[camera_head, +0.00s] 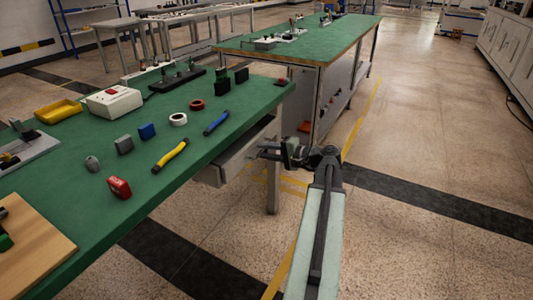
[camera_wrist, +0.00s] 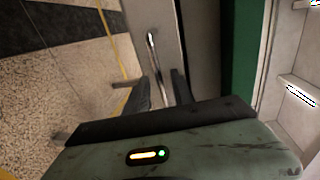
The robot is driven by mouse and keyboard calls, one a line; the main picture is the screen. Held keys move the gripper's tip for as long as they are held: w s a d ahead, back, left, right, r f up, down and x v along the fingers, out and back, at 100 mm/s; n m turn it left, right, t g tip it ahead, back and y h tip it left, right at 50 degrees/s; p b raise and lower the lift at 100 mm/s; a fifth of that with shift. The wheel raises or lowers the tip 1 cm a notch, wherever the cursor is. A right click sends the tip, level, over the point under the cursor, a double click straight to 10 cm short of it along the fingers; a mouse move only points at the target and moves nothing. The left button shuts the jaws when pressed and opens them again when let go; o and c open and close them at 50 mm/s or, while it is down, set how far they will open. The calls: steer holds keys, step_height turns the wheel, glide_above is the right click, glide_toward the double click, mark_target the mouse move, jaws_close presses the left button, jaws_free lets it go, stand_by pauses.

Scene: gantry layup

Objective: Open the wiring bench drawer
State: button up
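The wiring bench (camera_head: 120,215) has a green top and runs along the left in the head view. In the wrist view the drawer front (camera_wrist: 160,18) carries a long metal bar handle (camera_wrist: 152,48). My gripper (camera_head: 262,150) is beside the drawer front, below the bench top. In the wrist view its two dark fingers (camera_wrist: 162,88) are apart, with the handle's near end appearing between them. Contact with the handle cannot be made out.
A second green bench (camera_head: 320,40) stands beyond. The floor to the right is clear.

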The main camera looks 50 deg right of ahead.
jaws_close()
stand_by(1.4)
